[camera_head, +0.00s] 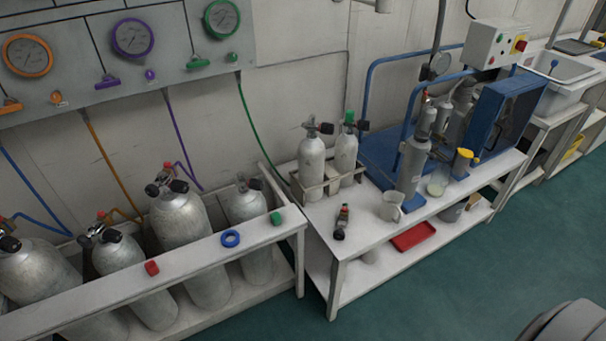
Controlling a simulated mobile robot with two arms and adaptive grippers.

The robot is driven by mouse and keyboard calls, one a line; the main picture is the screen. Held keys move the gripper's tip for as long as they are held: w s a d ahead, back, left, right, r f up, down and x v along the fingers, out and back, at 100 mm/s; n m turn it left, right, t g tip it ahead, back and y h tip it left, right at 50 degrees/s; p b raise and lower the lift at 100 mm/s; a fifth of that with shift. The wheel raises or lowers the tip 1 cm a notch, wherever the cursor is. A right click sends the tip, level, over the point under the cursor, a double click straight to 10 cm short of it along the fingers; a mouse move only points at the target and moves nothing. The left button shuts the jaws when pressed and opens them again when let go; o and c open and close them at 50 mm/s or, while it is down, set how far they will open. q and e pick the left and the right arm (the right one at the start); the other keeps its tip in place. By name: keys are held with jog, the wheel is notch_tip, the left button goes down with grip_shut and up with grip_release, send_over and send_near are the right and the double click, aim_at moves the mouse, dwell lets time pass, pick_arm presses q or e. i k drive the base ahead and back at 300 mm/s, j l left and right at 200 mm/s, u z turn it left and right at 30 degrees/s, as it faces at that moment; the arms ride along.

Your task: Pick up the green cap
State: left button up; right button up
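A small green cap (276,218) sits on the white front rail (190,262) of the cylinder rack, near its right end. A blue ring (230,239) and a red cap (152,268) lie on the same rail to its left. Another green piece (349,117) is on top of the right one of two small cylinders on the white bench. Neither of my grippers is in view, and nothing touches the green cap on the rail.
Several grey cylinders (181,220) stand behind the rail, with valves rising near it. The white bench (335,262) to the right carries a dark regulator-like part (341,222), a jug (391,206) and a compressor (500,110).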

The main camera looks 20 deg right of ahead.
aim_at(275, 218)
jog(key=i+z, duration=0.15)
jog(key=i, duration=0.3)
jog(key=i+j+z, duration=0.2)
jog(key=i, duration=0.25)
jog(key=i+j+z, duration=0.15)
jog(key=i, duration=0.25)
